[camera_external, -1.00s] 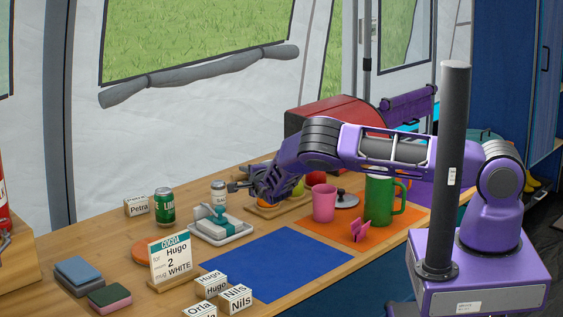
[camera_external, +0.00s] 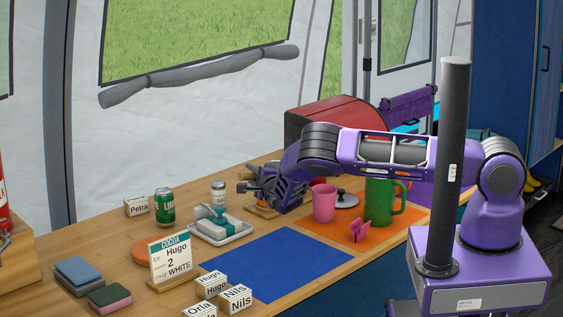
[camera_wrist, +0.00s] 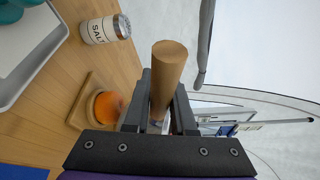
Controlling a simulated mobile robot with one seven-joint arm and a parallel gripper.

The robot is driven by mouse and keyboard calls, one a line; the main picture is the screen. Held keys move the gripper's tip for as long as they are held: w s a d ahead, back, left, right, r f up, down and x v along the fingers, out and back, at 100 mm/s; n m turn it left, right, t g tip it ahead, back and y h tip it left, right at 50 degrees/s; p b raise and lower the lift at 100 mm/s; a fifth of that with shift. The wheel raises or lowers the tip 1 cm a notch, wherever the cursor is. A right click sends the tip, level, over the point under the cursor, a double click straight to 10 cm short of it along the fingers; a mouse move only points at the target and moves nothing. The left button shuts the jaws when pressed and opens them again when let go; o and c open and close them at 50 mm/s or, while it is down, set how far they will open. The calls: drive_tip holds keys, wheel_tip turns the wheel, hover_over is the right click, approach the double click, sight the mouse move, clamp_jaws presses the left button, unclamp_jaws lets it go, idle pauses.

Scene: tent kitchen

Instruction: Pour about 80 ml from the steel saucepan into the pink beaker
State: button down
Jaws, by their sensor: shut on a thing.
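My gripper (camera_external: 248,188) is shut on a brown wooden handle (camera_wrist: 168,72), which stands between the two fingers in the wrist view. I cannot make out the steel saucepan's body in either view; my gripper and arm may hide it. In the outside view my gripper is above the wooden board, left of the pink beaker. The pink beaker (camera_external: 324,204) stands upright on the orange mat (camera_external: 388,234), apart from my gripper. Its contents cannot be seen.
A green jug (camera_external: 381,202), a dark lid (camera_external: 346,200) and a pink clip (camera_external: 360,230) are near the beaker. A salt shaker (camera_wrist: 106,29) and a wooden board (camera_wrist: 82,98) with an orange fruit (camera_wrist: 109,107) are close to my gripper. The blue mat (camera_external: 275,262) is clear.

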drive_tip(key=d, duration=0.1)
drive_tip(key=d+r+m+t, duration=0.1)
drive_tip(key=s+d+r+m+y, duration=0.1)
drive_tip(key=shift+d+t, duration=0.15)
drive_tip(key=shift+t, duration=0.25)
drive_tip(key=s+d+r+m+t+b, duration=0.1)
drive_tip(key=d+r+m+t+b, duration=0.1)
drive_tip(key=d+r+m, duration=0.3)
drive_tip(key=shift+s+r+t, duration=0.25)
drive_tip(key=shift+r+t, duration=0.15)
drive_tip(key=shift+t, duration=0.5)
drive_tip(key=shift+d+r, duration=0.1)
drive_tip(key=shift+d, duration=0.05)
drive_tip(key=shift+d+m+b, duration=0.3)
drive_tip(key=shift+d+b, duration=0.05)
idle(0.5)
drive_tip(key=shift+s+d+m+t+h+b, duration=0.1)
drive_tip(key=shift+d+m+t+h+b, duration=0.45)
drive_tip(key=shift+b, duration=0.6)
drive_tip(key=shift+s+d+f+m+t+b, duration=0.25)
drive_tip(key=shift+d+m+b, duration=0.15)
drive_tip(key=shift+b, duration=0.35)
